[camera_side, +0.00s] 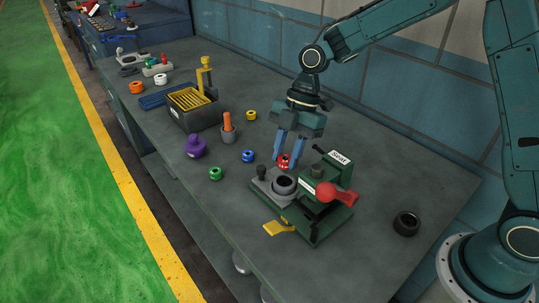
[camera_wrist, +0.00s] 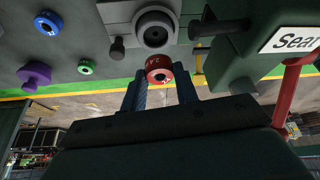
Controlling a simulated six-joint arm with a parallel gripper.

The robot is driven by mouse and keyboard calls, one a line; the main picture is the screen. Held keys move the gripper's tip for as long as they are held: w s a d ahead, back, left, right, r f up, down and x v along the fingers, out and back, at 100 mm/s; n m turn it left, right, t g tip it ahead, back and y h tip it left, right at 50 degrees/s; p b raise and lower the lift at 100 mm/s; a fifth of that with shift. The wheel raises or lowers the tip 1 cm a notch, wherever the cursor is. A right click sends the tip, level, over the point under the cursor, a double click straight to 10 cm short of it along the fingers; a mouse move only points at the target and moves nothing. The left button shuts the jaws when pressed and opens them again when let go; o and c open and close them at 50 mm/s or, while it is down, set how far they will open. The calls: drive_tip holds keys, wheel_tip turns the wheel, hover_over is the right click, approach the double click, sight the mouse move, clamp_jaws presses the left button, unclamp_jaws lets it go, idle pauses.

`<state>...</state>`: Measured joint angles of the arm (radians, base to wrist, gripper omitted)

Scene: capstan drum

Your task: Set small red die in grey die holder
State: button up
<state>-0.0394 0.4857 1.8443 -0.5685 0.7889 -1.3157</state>
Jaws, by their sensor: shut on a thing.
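The small red die (camera_side: 283,161) is held between the blue fingertips of my gripper (camera_side: 286,158). In the wrist view the red die (camera_wrist: 159,70) shows its ring face with pale lettering, between the fingers (camera_wrist: 160,88). The grey die holder (camera_side: 281,185) is a block with a round dark-centred socket, on the green machine, just below and in front of the die in the side view. In the wrist view the holder (camera_wrist: 155,30) lies beyond the die. The die appears apart from the socket; its exact height above it is hard to tell.
The green machine (camera_side: 325,208) has a "Seat" label and a red-knobbed lever (camera_side: 335,194). Blue (camera_side: 248,156), green (camera_side: 215,174) and yellow (camera_side: 251,115) rings, a purple knob piece (camera_side: 195,147) and a black ring (camera_side: 406,223) stand around on the bench.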

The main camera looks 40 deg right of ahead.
sight(286, 167)
drive_tip(key=shift+f, duration=2.15)
drive_tip(key=shift+f, duration=0.6)
drive_tip(key=o, duration=1)
drive_tip(key=shift+f, duration=0.1)
drive_tip(key=shift+o, duration=0.3)
drive_tip(key=shift+s+d, duration=0.1)
drive_tip(key=shift+r, duration=0.6)
drive_tip(key=v, duration=1.2)
drive_tip(key=shift+r, duration=0.2)
